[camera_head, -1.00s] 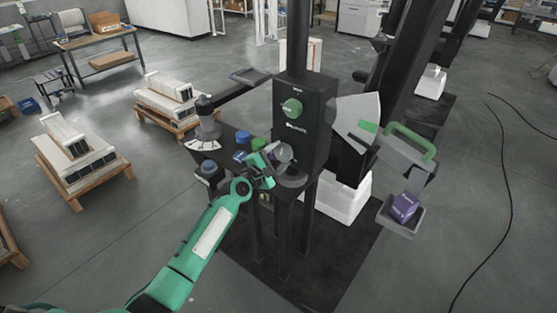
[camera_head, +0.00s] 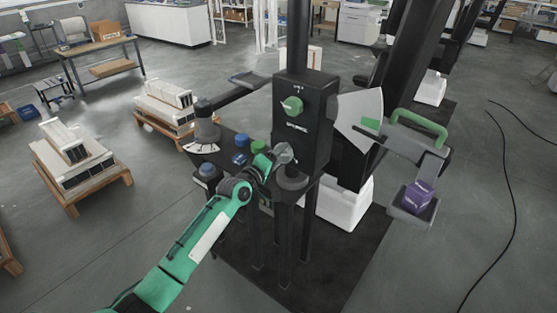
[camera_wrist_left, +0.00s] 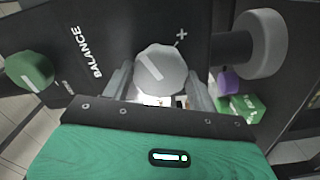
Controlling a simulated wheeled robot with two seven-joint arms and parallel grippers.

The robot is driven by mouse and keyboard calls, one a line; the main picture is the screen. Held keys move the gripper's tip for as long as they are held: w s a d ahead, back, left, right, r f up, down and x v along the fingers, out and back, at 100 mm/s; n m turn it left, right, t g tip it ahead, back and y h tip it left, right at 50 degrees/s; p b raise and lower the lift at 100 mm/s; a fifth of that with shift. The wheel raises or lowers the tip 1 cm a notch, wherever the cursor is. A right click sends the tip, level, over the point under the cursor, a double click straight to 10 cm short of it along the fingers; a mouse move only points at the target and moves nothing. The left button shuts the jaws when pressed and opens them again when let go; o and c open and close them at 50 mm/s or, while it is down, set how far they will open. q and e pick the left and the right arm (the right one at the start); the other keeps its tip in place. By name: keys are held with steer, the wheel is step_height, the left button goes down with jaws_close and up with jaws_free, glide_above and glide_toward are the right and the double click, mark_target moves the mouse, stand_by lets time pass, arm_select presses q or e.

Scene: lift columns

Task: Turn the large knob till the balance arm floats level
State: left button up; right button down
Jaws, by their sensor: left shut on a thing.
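The large grey knob (camera_head: 284,153) is on the front of the black column housing (camera_head: 315,125). In the left wrist view the knob (camera_wrist_left: 160,72) shows a white line, with the word BALANCE and a plus sign beside it. My left gripper (camera_head: 270,160) is shut on this knob, its fingers (camera_wrist_left: 160,88) on either side. The grey balance arm (camera_head: 400,150) reaches out right of the housing and slopes down to the right. It has a green handle (camera_head: 420,128) and a tray (camera_head: 404,217) with a purple block (camera_head: 418,194). My right gripper is out of view.
A pale fan-shaped plate with a green patch (camera_head: 370,124) stands behind the balance arm. A green knob (camera_head: 293,105) is above the large knob. Blue knobs (camera_head: 240,141) and a grey dial (camera_head: 203,135) are left on the panel. Pallets with white blocks (camera_head: 66,150) stand left.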

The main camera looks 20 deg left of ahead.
arm_select(q)
steer(key=shift+f+m, duration=0.1)
steer(key=shift+m, duration=1.1)
steer(key=shift+b, duration=0.3)
steer(key=o, duration=1)
steer(key=shift+c, duration=0.2)
steer(key=b+v, duration=0.3)
steer(key=v, duration=1)
steer(key=shift+s, duration=0.4)
